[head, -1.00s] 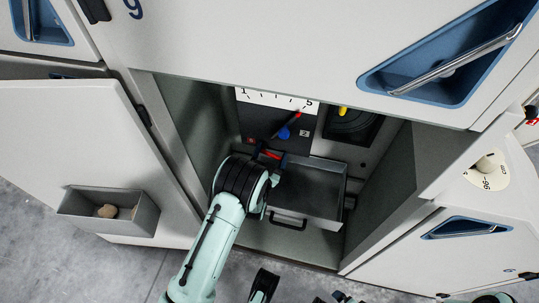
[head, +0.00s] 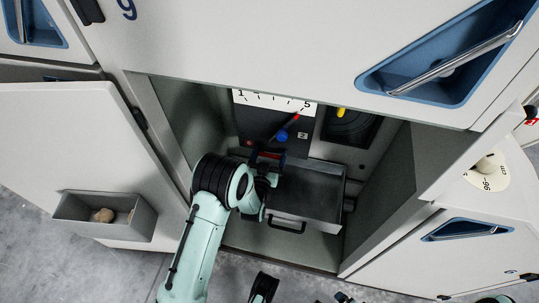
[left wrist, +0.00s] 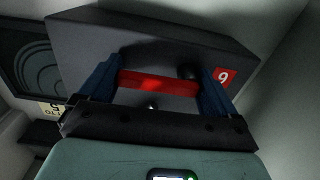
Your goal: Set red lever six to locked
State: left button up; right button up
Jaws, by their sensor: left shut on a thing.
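In the left wrist view, a red lever bar (left wrist: 157,84) lies across the front of a dark grey box. The blue fingers of my left gripper (left wrist: 158,88) are shut on it, one at each end. A red label (left wrist: 224,77) on the box's right reads 9 in this view, which may be upside down. In the head view, my left gripper (head: 267,160) is inside the open cabinet, below the dial, and a little of the red lever (head: 270,154) shows there. The lever's locked mark is not visible.
A dial plate (head: 275,99) with a blue knob (head: 281,136) and a red-tipped pointer is above the gripper. An open grey drawer (head: 318,193) is close on the right. Cabinet walls flank both sides. The open door (head: 85,150) at left carries a bin (head: 75,216).

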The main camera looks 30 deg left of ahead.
pick_arm(q)
jog(key=shift+d+f, duration=0.2)
jog(key=shift+d, duration=0.2)
jog(key=o, duration=1.2)
jog(key=shift+r, duration=0.1)
jog(key=v, duration=0.4)
jog(key=p+v, duration=0.1)
jog(key=v, duration=0.8)
jog(key=shift+s+a+p, duration=0.25)
jog(key=shift+s+p, duration=0.05)
jog(key=shift+p, duration=0.1)
pick_arm(e)
jog(key=s, duration=0.1)
jog(key=s+a+r, duration=0.1)
jog(key=s, duration=0.1)
jog(key=shift+a+r+g+y, duration=0.25)
jog(key=shift+r+g+y, duration=0.05)
jog(key=shift+r, duration=0.1)
